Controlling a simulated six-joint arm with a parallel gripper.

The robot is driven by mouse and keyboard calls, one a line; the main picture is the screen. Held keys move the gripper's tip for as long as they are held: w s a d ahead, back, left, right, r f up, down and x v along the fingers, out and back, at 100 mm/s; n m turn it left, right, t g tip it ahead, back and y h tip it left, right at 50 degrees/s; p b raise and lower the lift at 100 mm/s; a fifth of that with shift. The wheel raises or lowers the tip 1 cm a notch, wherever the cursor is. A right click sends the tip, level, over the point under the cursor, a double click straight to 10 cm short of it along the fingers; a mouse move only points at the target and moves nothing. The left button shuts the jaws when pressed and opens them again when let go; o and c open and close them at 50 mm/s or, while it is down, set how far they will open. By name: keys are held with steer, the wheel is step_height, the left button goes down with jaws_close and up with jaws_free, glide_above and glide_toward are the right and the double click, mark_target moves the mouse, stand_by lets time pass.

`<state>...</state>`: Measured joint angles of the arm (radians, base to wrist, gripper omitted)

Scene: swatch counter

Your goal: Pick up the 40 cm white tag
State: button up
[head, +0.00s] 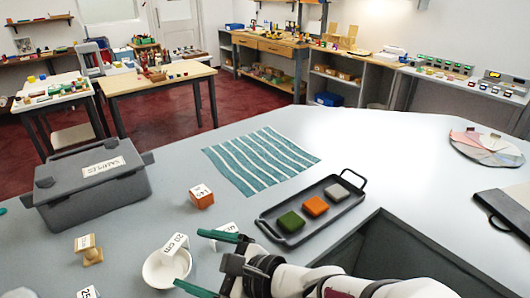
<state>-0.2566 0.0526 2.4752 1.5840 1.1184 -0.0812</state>
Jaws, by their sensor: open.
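Several small white tags are on the grey counter (390,155), and none reads clearly as 40 cm. A white tag (200,191) on an orange block (202,201) has lettering too small to read surely. A tag reading 20 cm (175,244) is at the white bowl (158,272). Another tag (222,229) is partly hidden behind my upper finger. A tag (84,242) is on a small wooden piece (92,257), and one starting with 25 (88,292) is cut off by the lower edge. My gripper (207,264) is open, its green-tipped fingers pointing left, just right of the bowl.
A grey lidded box labelled SAMPLES (70,190) stands at left. A striped teal cloth (262,158) lies mid-counter. A black tray (343,203) holds green, orange and grey blocks. A fan of swatches (486,147) lies at right. A dark recess (400,255) opens at the lower right.

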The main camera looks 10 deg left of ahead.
steer(key=w+d+f+m+t+h, duration=0.1)
steer(key=w+f+m+t, duration=0.1)
steer(key=w+m, duration=0.1)
steer(key=w+f+m+t+h, duration=0.1)
steer(key=w+f+m+h, duration=0.1)
steer(key=w+f+m, duration=0.1)
steer(key=w+d+f+m+t+h, duration=0.1)
steer(key=w+f+m+t, duration=0.1)
steer(key=w+f+m, duration=0.1)
steer(key=shift+w+d+f+m+t+h, duration=0.1)
steer(key=shift+w+d+m+t+h, duration=0.2)
steer(key=shift+w+m, duration=0.35)
steer(key=shift+m, duration=0.25)
steer(key=x, duration=0.7)
steer(key=shift+w+f, duration=0.1)
steer(key=shift+w, duration=0.05)
steer(key=c, duration=1.1)
